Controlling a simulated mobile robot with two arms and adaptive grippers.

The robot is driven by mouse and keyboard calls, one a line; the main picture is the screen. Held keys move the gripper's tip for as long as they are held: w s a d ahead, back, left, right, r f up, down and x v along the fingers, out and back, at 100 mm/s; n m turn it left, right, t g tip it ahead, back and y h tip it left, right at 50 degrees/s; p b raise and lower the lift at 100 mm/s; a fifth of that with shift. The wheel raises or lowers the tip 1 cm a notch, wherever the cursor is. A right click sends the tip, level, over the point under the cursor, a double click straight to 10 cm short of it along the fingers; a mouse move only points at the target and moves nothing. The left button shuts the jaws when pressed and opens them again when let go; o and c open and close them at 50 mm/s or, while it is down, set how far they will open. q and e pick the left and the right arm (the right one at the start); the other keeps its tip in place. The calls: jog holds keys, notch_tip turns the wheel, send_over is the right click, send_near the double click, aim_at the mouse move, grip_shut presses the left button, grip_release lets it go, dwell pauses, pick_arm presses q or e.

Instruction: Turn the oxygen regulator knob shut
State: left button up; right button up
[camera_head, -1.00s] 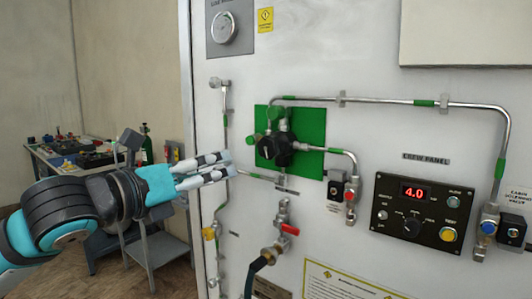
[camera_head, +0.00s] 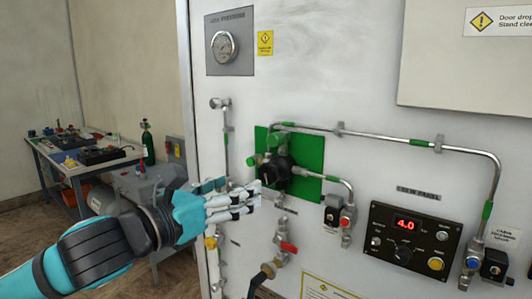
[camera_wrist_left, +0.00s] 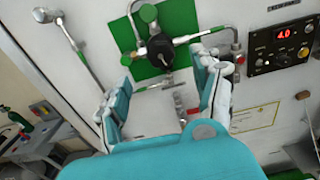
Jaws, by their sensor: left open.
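The oxygen regulator, with a round black knob (camera_head: 273,171), is mounted on a green plate (camera_head: 312,158) on the white wall panel. The knob also shows in the wrist view (camera_wrist_left: 160,48), above the space between the fingers. My left gripper (camera_head: 256,193) is just left of and slightly below the knob in the head view. In the wrist view the left gripper (camera_wrist_left: 163,82) has its fingers spread apart with nothing between them. It appears apart from the knob. The knob's marking cannot be read. My right gripper is not in view.
Metal pipes (camera_head: 385,138) with green bands run from the regulator. A red-handled valve (camera_head: 288,248) sits below, and another valve (camera_head: 345,221) is to the right. A crew panel (camera_head: 413,238) reads 4.0. A workbench (camera_head: 75,165) stands at the left.

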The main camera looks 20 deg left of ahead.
aim_at(266, 174)
pick_arm(q)
jog(key=p+x, duration=0.2)
jog(key=x, duration=0.7)
jog(key=shift+w+d+f, duration=0.1)
jog(key=shift+w, duration=0.15)
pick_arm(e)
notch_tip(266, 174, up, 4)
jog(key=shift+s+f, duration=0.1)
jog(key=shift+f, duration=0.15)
pick_arm(q)
jog(key=shift+c, duration=0.5)
jog(key=c, duration=1.1)
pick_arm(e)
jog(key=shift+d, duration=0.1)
pick_arm(q)
jog(key=shift+p, duration=0.3)
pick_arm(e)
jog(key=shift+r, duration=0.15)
